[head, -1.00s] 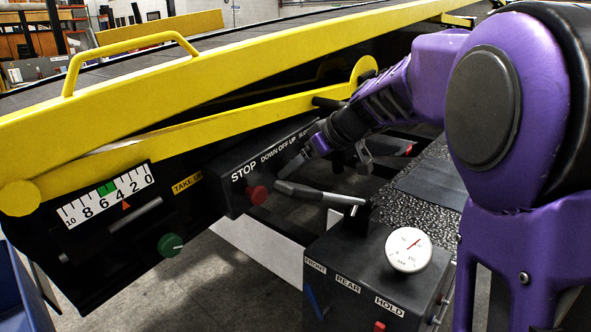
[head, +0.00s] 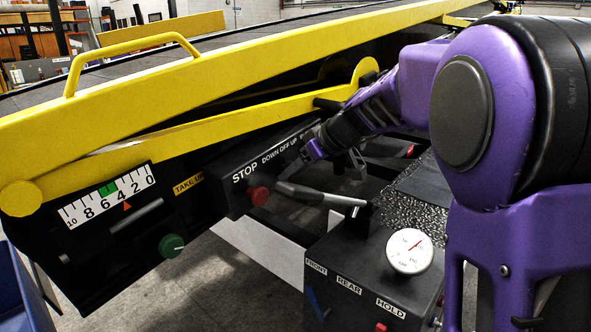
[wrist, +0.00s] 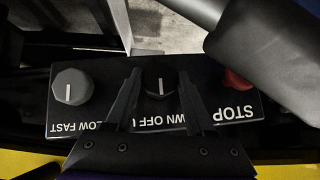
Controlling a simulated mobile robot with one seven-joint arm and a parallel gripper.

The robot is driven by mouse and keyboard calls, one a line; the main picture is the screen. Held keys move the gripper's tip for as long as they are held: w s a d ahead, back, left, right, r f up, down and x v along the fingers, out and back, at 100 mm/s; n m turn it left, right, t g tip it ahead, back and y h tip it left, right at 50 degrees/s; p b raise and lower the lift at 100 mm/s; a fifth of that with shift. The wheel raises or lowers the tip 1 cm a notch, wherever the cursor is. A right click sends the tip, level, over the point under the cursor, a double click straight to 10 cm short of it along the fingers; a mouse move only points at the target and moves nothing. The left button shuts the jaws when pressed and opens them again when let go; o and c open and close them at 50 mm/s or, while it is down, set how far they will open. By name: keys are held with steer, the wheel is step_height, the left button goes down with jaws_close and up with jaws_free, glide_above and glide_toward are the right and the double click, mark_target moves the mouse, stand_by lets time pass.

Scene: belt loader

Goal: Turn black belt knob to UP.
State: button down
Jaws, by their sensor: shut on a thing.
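The black belt knob (wrist: 161,84) shows in the wrist view on the black control panel (wrist: 215,80), with a white line on its face. The line runs roughly straight up and down the picture, in line with the OFF label. The panel appears upside down there, and my fingers partly cover its DOWN OFF UP lettering. My gripper (wrist: 159,77) is shut on the knob, one finger on each side. In the head view my gripper (head: 309,150) is at the right part of the panel (head: 232,196) and hides the knob.
A red STOP button (wrist: 237,80) and a grey SLOW FAST knob (wrist: 72,91) flank the black knob. A grey lever (head: 320,194) lies just below my gripper in the head view. A yellow rail (head: 240,110) runs above the panel. A gauge box (head: 350,260) stands in front.

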steer(key=shift+d, duration=0.1)
steer(key=shift+w+d+f+m+g+y+p, duration=0.15)
steer(key=shift+m+g+y+p, duration=0.4)
steer(key=shift+m+g+y, duration=0.55)
steer(key=shift+w+r+m+g+y+p, duration=0.15)
steer(key=shift+m+g+y+p, duration=0.55)
steer(key=shift+g+y, duration=0.7)
steer(key=shift+f, duration=0.1)
steer(key=shift+c, duration=1.4)
jaws_free()
